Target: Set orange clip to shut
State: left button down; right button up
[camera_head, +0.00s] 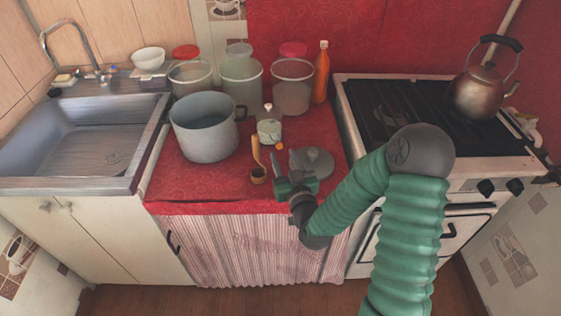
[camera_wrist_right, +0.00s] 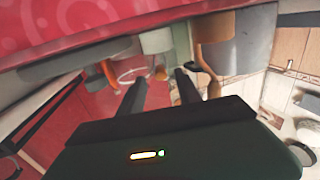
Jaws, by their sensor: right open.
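A small orange piece (camera_head: 279,147), which looks like the clip, shows at the front right of a pale jar (camera_head: 269,128) on the red counter. In the right wrist view the orange clip (camera_wrist_right: 160,73) is a small spot beyond my fingers, roughly in line with the gap between them. It is too small to tell whether it stands open or shut. My right gripper (camera_head: 285,167) is just in front of it, over the counter; in the wrist view its two dark fingers (camera_wrist_right: 160,88) are apart with nothing between them. My left gripper is out of view.
A wooden ladle (camera_head: 258,170) is close left of the gripper and a grey lid (camera_head: 314,162) close right. A large pot (camera_head: 203,135) stands left of the jar. Several containers and an orange bottle (camera_head: 321,72) stand behind. The front left counter is clear.

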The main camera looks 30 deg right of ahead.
aim_at(280, 147)
jog(key=x, duration=0.4)
jog(key=shift+r, duration=0.15)
grip_shut()
dwell(1.2)
